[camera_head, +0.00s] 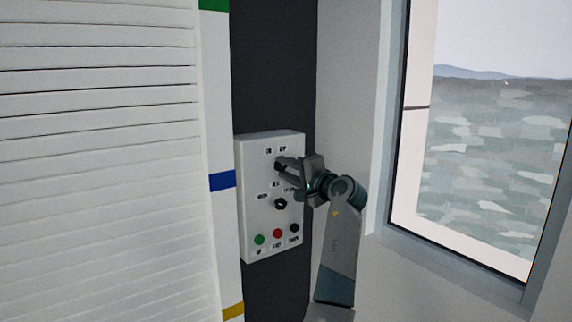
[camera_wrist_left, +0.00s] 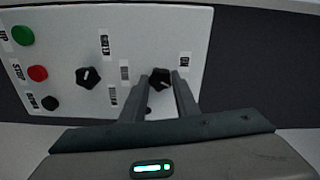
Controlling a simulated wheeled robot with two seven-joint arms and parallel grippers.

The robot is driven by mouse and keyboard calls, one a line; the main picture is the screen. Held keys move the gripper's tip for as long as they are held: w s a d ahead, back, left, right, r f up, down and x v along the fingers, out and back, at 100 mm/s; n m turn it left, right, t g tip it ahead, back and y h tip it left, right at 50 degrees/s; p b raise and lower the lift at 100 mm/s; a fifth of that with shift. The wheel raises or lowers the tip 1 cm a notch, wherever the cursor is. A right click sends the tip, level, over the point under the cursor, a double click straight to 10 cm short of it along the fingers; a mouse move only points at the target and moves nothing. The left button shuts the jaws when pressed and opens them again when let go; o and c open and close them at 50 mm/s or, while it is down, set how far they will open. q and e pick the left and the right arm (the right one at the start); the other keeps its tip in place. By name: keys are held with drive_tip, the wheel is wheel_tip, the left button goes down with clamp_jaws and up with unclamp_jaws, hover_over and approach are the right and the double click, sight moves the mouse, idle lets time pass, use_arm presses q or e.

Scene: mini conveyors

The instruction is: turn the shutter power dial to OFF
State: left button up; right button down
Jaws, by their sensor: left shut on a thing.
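The white control panel (camera_head: 256,200) is fixed to the dark wall strip and carries two black dials. The upper one, the shutter power dial (camera_wrist_left: 160,77), sits between my fingertips in the left wrist view. Two small labels stand above it in the head view, apparently ON and OFF. A pale pointer mark shows on the dial, but I cannot tell which label it faces. My left gripper (camera_head: 284,168) is shut on this dial and partly hides it in the head view; its fingers also show in the left wrist view (camera_wrist_left: 159,90). My right gripper is not in view.
A lower black dial (camera_head: 281,203) is close below my fingers. Green (camera_head: 260,239), red (camera_head: 278,233) and black (camera_head: 294,228) buttons line the panel's bottom. A white slatted shutter (camera_head: 100,150) is left, a window (camera_head: 490,150) right.

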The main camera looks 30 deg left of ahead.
use_arm(q)
drive_tip(key=shift+m, duration=0.5)
drive_tip(key=o, duration=1)
drive_tip(key=shift+o, duration=0.2)
drive_tip(key=shift+d, duration=0.15)
drive_tip(key=shift+s+d+f+b, duration=0.2)
drive_tip(key=shift+d+b, duration=0.1)
drive_tip(key=shift+d, duration=0.3)
drive_tip(key=b+v, duration=0.6)
drive_tip(key=v, duration=1)
drive_tip(key=shift+r+b, duration=0.15)
drive_tip(key=shift+b, duration=0.15)
